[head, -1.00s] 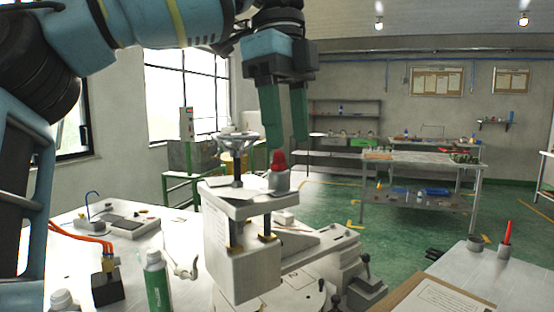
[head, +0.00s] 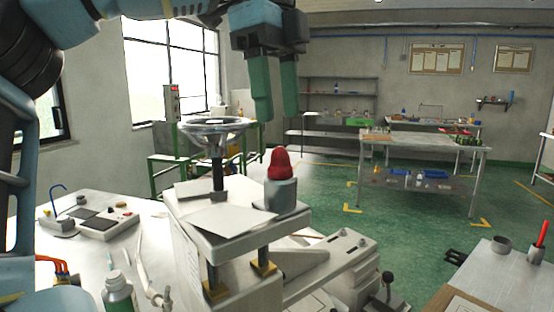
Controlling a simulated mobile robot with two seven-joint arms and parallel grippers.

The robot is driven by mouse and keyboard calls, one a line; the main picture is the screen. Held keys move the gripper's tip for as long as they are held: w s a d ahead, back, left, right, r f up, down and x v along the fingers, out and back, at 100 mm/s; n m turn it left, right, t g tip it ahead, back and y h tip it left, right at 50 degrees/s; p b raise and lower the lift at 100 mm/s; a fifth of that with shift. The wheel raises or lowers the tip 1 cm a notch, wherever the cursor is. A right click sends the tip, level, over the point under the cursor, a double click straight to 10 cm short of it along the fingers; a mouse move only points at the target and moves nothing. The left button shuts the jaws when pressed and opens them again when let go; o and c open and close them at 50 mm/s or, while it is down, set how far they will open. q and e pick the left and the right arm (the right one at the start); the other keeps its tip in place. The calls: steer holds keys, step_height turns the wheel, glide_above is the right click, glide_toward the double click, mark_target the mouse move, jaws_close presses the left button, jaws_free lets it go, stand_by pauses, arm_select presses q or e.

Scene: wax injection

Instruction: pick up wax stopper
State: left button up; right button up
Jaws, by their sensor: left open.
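The wax stopper looks to be the red rounded piece (head: 279,164) seated upright in a grey cylindrical holder (head: 281,194) on top of the wax injection machine (head: 215,232). My left gripper (head: 277,103) hangs above the red piece with its two green fingers pointing down. It is open and empty, and its fingertips are apart from the red piece, with a gap below them. My right gripper is not in view.
A handwheel (head: 213,126) stands on the machine just left of the red piece. A bottle (head: 118,292) and a small device (head: 103,220) sit on the left worktable. A cup with a red stick (head: 537,252) stands at right.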

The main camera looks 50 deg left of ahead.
mark_target(280, 149)
arm_select(q)
steer(key=shift+w+a, duration=0.25)
steer(key=shift+a, duration=0.1)
steer(key=shift+s+d+f, duration=0.1)
steer(key=shift+d+f, duration=0.05)
steer(key=shift+f, duration=0.05)
steer(key=shift+d+f, duration=0.1)
steer(key=shift+f, duration=0.95)
steer(key=shift+d+f+p, duration=0.15)
steer(key=shift+f+p, duration=0.15)
steer(key=shift+f, duration=2.3)
steer(key=c, duration=1.1)
